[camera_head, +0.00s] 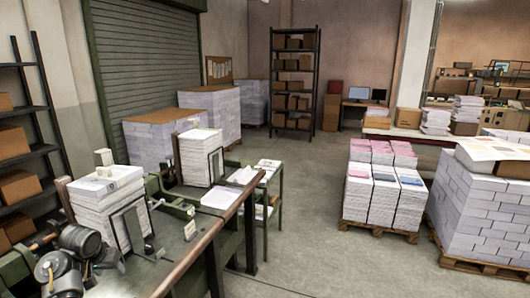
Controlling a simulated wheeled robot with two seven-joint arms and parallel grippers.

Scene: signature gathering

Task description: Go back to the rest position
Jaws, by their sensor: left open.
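My left arm comes in at the lower left corner, with its dark round joints in front of the gathering machine. My left gripper (112,261) is small and dark, low beside the near paper stack, and is open with nothing seen between its fingers. The near stack of printed signatures (105,200) stands in a feeder of the green machine (185,245). A second stack (198,158) stands in the feeder further back. A flat sheet pile (221,198) lies right of it. My right gripper is not in view.
A small side table (268,165) with papers stands beyond the machine. Pallets of printed stacks (384,190) and wrapped paper (480,205) stand at the right. Grey floor (310,240) is clear between them and the machine. A dark shelf (30,130) stands at the left.

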